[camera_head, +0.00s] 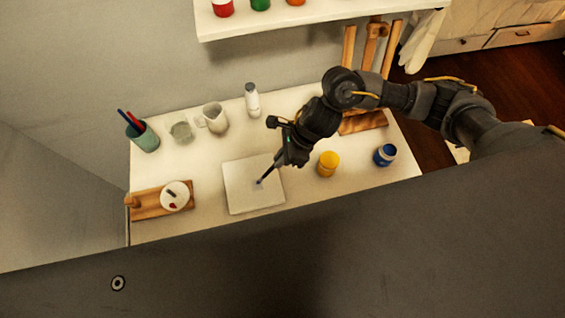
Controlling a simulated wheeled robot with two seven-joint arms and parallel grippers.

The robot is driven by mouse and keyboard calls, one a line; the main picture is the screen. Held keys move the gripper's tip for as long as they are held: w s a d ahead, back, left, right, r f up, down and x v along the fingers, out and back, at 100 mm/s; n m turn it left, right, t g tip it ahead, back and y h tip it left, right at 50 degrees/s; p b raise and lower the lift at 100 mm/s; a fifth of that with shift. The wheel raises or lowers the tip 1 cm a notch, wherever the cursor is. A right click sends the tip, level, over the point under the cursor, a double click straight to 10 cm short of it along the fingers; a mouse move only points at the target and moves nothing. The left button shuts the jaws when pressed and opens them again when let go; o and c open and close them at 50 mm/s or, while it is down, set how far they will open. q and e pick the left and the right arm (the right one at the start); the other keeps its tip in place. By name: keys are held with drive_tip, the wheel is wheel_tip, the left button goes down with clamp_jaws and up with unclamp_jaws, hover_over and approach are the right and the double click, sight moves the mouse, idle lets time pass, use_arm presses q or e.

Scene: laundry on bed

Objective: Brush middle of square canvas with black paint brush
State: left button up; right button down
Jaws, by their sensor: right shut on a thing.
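The square white canvas (240,195) lies flat near the middle of the white table. My right gripper (281,160) is above the canvas's upper right part, shut on the black paint brush (268,176). The brush slants down to the left, with its tip at a small dark bluish spot (259,183) near the canvas's middle. I cannot tell whether the tip touches the surface. My left gripper is not in view.
Yellow (328,163) and blue (385,155) paint jars stand right of the canvas. A wooden board with a round white palette (175,196) lies left. A brush cup (143,136), a glass (180,130), a pitcher (213,118) and a white bottle (252,100) stand behind.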

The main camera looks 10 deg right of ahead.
drive_tip(key=shift+w, duration=0.15)
drive_tip(key=shift+s+d+r, duration=0.1)
drive_tip(key=shift+s+d, duration=0.05)
drive_tip(key=shift+s, duration=0.95)
drive_tip(key=shift+w, duration=0.1)
